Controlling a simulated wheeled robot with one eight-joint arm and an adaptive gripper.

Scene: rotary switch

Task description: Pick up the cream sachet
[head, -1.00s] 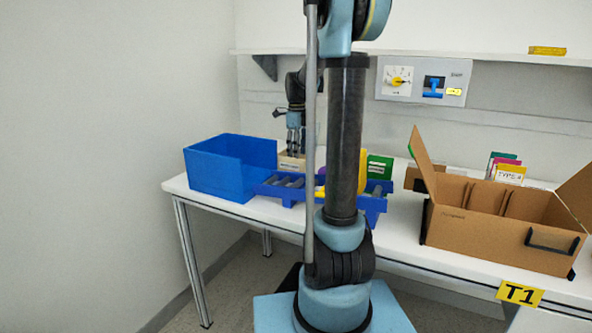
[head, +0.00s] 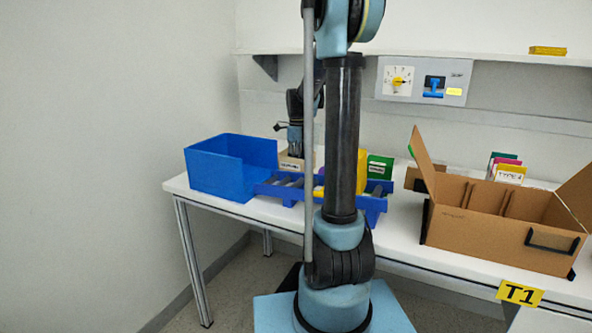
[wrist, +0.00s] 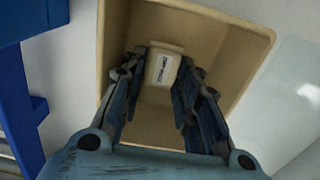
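The cream sachet (wrist: 163,70), a small pale packet with a printed label, is in a tan bin (wrist: 255,45) in the wrist view. My gripper (wrist: 163,62) reaches into the bin with its fingers spread, one on each side of the sachet. The fingers look open; whether they touch the sachet's edges I cannot tell. In the head view my gripper (head: 295,146) is over the small tan bin (head: 289,163), partly behind my own arm. The sachet is hidden there.
A blue bin (head: 220,178) stands left of the tan bin. A blue roller rack (head: 280,192) is in front. An open cardboard box (head: 480,235) stands on the right. A wall panel with a rotary switch (head: 398,81) is behind.

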